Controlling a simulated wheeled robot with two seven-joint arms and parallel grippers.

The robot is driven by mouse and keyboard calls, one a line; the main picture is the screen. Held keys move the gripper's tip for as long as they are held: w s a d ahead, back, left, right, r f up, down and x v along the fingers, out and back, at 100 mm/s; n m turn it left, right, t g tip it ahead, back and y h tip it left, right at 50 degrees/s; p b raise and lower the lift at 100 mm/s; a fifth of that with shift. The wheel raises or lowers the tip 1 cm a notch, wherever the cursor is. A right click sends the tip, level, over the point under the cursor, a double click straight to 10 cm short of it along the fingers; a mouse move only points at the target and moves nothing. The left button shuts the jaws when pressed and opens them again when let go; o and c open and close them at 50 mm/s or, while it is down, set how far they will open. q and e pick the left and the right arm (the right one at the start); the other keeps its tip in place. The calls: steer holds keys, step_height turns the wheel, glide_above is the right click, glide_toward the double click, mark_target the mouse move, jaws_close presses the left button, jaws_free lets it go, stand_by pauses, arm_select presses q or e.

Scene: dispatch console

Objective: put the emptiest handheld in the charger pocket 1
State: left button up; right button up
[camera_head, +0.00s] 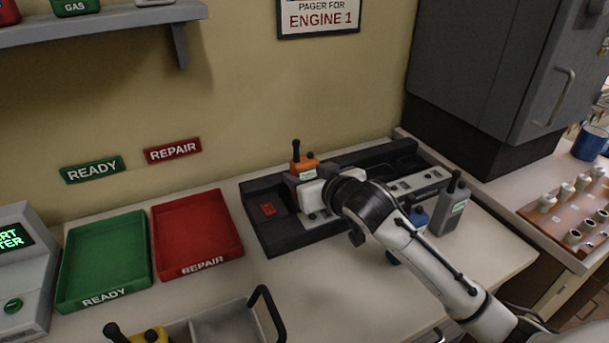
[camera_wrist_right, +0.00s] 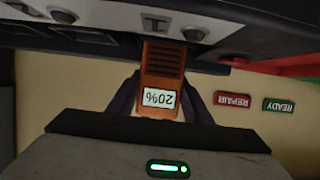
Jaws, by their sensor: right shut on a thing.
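An orange handheld (camera_head: 305,164) with a black antenna stands upright at the dark charger (camera_head: 283,235), toward its left part. In the right wrist view the orange handheld (camera_wrist_right: 162,68) shows a screen reading 20%, upside down. My right gripper (camera_head: 302,185) is shut on it, with dark fingers on both sides. The handheld's lower end meets the charger's edge in the wrist view; I cannot tell whether it is inside a pocket. A grey handheld (camera_head: 452,212) and a partly hidden blue one (camera_head: 418,217) stand right of the charger. My left gripper is not in view.
A green READY tray (camera_head: 104,297) and a red REPAIR tray (camera_head: 206,266) lie left of the charger. A dark cabinet (camera_head: 480,75) hangs at the right.

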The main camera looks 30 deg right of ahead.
steer(key=shift+f, duration=0.1)
steer(key=o, duration=1.3)
steer(key=shift+c, duration=0.2)
steer(key=v, duration=1.2)
steer(key=shift+b, duration=0.3)
steer(key=shift+s, duration=0.1)
